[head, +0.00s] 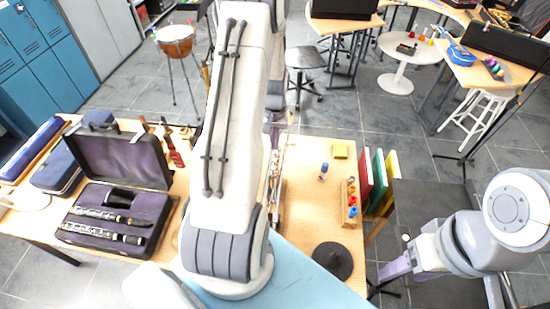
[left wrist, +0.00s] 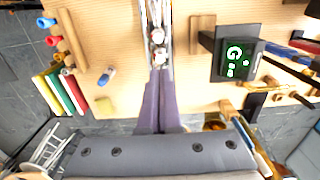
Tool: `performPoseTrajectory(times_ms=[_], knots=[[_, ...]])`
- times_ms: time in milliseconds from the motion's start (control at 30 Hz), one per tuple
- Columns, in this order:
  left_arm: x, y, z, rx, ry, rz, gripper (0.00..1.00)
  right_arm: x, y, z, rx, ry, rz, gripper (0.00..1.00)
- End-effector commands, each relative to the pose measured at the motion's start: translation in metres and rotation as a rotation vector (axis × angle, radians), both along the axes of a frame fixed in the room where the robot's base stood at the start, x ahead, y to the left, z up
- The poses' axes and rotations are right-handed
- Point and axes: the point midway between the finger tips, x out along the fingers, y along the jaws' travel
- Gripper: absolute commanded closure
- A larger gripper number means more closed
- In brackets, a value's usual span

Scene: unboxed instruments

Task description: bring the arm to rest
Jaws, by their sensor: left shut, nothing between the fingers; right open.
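My left arm (head: 235,110) rises large through the middle of the head view and hides its own gripper there. In the left wrist view my left gripper (left wrist: 159,75) shows two purple fingers close together, shut and empty. Their tips point at a long silver instrument (left wrist: 157,35) on the wooden table; I cannot tell if they touch it. In the head view a strip of that instrument (head: 275,175) shows beside my arm. My right gripper (head: 393,268) is open at the lower right, beyond the table's right edge, over the floor.
An open case (head: 112,216) with dark and silver woodwind parts lies on the wooden table's left. A tuner (left wrist: 237,57) with a green display stands near the left gripper. A wooden holder (head: 350,205), books (head: 378,175) and a black round base (head: 332,260) are at right.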

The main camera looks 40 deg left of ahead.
Motion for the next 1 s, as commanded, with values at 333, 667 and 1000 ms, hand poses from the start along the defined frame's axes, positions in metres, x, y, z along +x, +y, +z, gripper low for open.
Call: performPoseTrajectory(times_ms=[333,667,1000], knots=[[0.000,0.000,0.000,0.000,0.000,0.000,1.00,0.000,0.000,0.000,0.000,0.000,0.000,0.39],[0.004,-0.013,0.003,0.001,-0.003,-0.031,1.00,0.000,0.000,-0.005,0.000,0.000,0.004,0.39],[-0.019,-0.213,0.058,-0.015,-0.037,-0.518,1.00,0.000,0.000,-0.061,0.000,0.000,-0.001,0.39]])
